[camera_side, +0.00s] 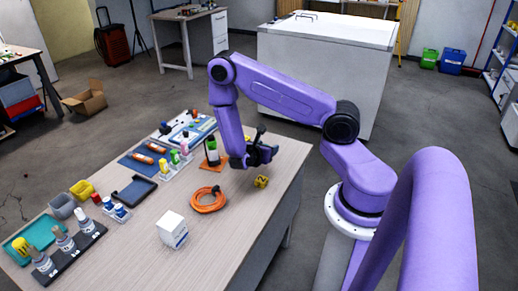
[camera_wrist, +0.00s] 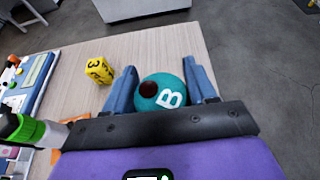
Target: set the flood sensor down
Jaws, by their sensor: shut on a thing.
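My gripper (camera_side: 262,153) is above the far right part of the wooden table (camera_side: 232,232). In the wrist view its blue fingers (camera_wrist: 166,92) are shut on a teal round thing (camera_wrist: 150,97) with a white letter B and a dark red spot. No label shows whether this is the flood sensor. In the side view the held thing is not clearly visible behind the dark fingers.
A green-and-black bottle (camera_side: 211,150) stands on an orange mat (camera_side: 222,161), close left of my gripper. An orange cable coil (camera_side: 208,200) and a white box (camera_side: 173,230) lie nearer. Trays and small bottles fill the left side. The table's front right is clear.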

